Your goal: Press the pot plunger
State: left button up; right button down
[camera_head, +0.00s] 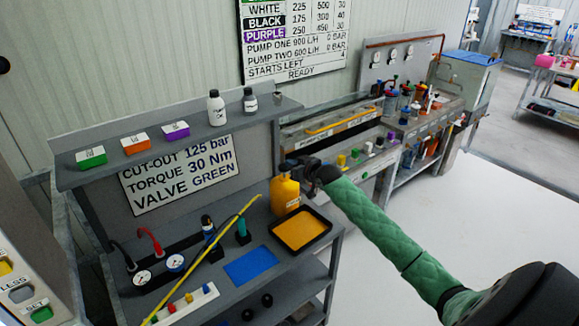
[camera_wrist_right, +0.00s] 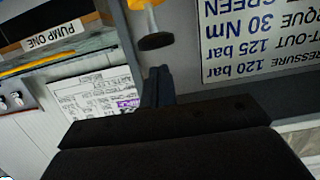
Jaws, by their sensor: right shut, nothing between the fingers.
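In the right wrist view, which is upside down, part of a yellow body (camera_wrist_right: 141,3) shows at the top edge, with a thin stem and a dark round plunger knob (camera_wrist_right: 155,41). My right gripper (camera_head: 289,166) is shut and empty, over the top of the pot in the head view and hiding the plunger there. In the right wrist view its shut fingertips (camera_wrist_right: 157,72) are close to the knob, with a small visible gap. My left gripper is not in view.
A black tray with an orange inside (camera_head: 301,231) and a blue mat (camera_head: 250,265) lie beside the pot. A long yellow rod (camera_head: 207,255) slants across the bench. A shelf (camera_head: 200,135) with boxes and bottles is behind. The floor at right is clear.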

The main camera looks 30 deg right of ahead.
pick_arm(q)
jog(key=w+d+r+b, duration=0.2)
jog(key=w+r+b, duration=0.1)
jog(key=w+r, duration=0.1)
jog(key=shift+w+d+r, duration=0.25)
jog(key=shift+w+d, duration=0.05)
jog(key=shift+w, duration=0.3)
pick_arm(e)
jog(key=v, duration=0.8)
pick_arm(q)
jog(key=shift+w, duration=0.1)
